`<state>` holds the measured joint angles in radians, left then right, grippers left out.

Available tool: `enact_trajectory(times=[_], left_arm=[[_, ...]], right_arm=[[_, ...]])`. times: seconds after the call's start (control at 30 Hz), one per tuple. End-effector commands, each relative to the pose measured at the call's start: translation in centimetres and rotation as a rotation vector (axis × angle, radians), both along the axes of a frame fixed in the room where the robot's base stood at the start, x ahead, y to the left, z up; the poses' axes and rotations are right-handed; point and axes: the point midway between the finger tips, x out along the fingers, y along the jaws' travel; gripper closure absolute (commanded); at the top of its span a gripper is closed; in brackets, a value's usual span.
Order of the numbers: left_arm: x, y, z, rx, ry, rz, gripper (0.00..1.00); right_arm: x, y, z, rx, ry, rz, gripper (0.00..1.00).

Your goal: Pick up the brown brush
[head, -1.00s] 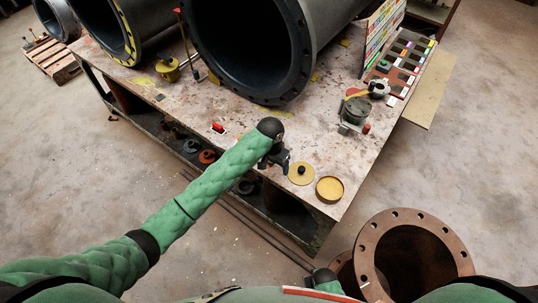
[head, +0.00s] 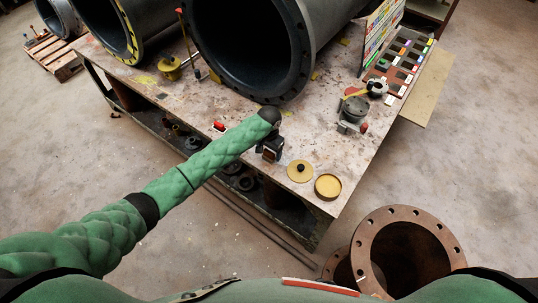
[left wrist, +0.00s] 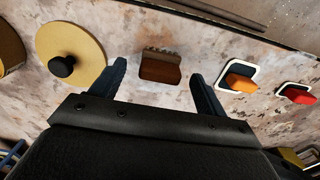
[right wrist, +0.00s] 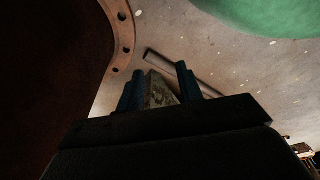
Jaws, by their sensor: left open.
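The brown brush (left wrist: 160,68) is a small dark-brown block lying on the table, with a paler strip along its far side. In the left wrist view it sits between the two fingers of my left gripper (left wrist: 158,72), with a gap on each side. The left gripper is open and holds nothing. In the head view the left gripper (head: 270,147) is over the table's front edge and largely hides the brush. In the right wrist view my right gripper (right wrist: 162,82) is low near the floor, with a mottled pale shape between its fingers; I cannot tell whether it grips it.
A yellow round lid with a black knob (head: 300,171) and a yellow tin (head: 328,187) lie right of the left gripper. A red-handled item (head: 219,127) is left. Large grey pipes (head: 260,50) fill the table's back. A brown flanged pipe (head: 405,250) stands at lower right.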

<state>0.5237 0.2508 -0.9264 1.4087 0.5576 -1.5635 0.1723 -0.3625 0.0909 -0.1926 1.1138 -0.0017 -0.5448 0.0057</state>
Motion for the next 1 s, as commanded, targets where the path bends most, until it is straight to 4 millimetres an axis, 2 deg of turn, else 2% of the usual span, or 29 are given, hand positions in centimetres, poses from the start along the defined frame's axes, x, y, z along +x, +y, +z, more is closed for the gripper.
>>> enact_trajectory(times=[0.3, 0.6, 0.67, 0.87, 1.0], left_arm=[[0.1, 0.0, -2.9, 0.000, 0.000, 0.000, 0.25], [0.1, 0.0, -3.4, -0.001, -0.001, -0.001, 0.25], [0.1, 0.0, -3.4, -0.001, -0.001, -0.001, 0.35], [0.1, 0.0, -3.4, -0.001, -0.001, 0.000, 0.75], [0.2, 0.0, -3.4, -0.001, -0.002, 0.000, 0.76]], right_arm=[[-2.6, -1.1, -1.4, -0.007, 0.003, 0.005, 0.64], [-2.9, -1.1, -1.6, -0.007, 0.006, 0.004, 0.64], [-2.9, -1.1, -1.6, -0.007, 0.006, 0.004, 0.64], [-2.8, -1.2, -1.6, -0.008, 0.005, 0.004, 0.64], [-2.8, -1.3, -1.6, -0.009, 0.004, 0.003, 0.64]])
